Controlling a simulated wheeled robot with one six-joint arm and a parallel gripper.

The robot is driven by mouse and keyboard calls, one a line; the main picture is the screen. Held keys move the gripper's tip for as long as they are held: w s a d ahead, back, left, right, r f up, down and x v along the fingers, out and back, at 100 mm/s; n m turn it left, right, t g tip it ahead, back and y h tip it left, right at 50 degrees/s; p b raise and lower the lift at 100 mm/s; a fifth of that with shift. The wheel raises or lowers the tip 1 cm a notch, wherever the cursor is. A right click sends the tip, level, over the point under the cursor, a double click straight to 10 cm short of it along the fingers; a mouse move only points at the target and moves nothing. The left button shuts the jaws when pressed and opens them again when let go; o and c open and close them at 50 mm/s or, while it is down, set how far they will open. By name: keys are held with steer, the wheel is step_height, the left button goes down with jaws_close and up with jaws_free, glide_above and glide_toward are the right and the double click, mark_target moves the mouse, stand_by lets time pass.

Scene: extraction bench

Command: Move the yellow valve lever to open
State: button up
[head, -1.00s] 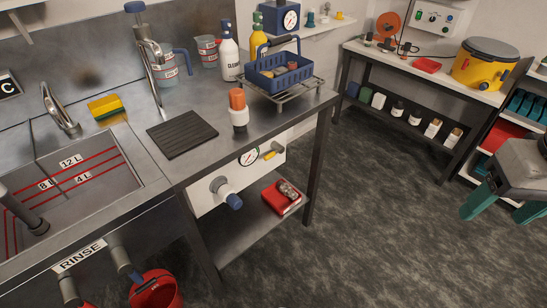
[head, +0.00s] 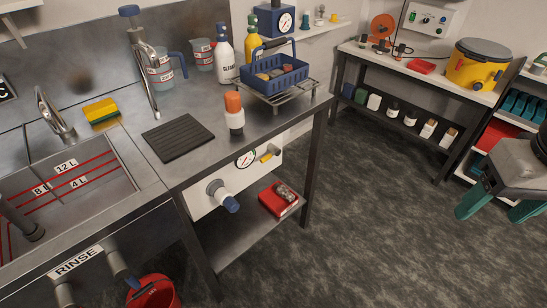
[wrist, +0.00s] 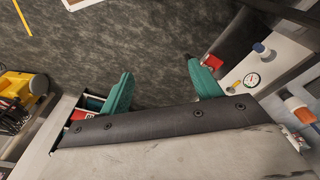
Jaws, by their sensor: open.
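The yellow valve lever (head: 267,157) sits on a white panel (head: 203,203) below the bench top, just right of a round gauge (head: 245,158). It looks small and tilted, rising to the right. In the wrist view the lever (wrist: 233,87) shows beside the gauge (wrist: 252,79), beyond the right finger. My gripper (head: 497,206) is at the far right of the head view, well apart from the lever. Its teal fingers are spread and empty, and they also show in the wrist view (wrist: 158,68).
A blue-capped valve (head: 222,195) sticks out of the panel below the gauge. A red box (head: 279,200) lies on the lower shelf. A bench leg (head: 314,165) stands right of the panel. The grey floor (head: 385,225) between bench and gripper is clear.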

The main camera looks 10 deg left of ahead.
steer(key=c, duration=0.4)
steer(key=n+t+y, duration=0.9)
steer(key=n+t, duration=0.8)
steer(key=n, duration=0.5)
glide_toward(266, 158)
steer(key=w+a, duration=0.1)
steer(key=w, duration=0.3)
steer(key=shift+g, duration=0.3)
steer(key=x, duration=0.7)
steer(key=shift+s+a, duration=0.1)
steer(key=shift+a, duration=0.05)
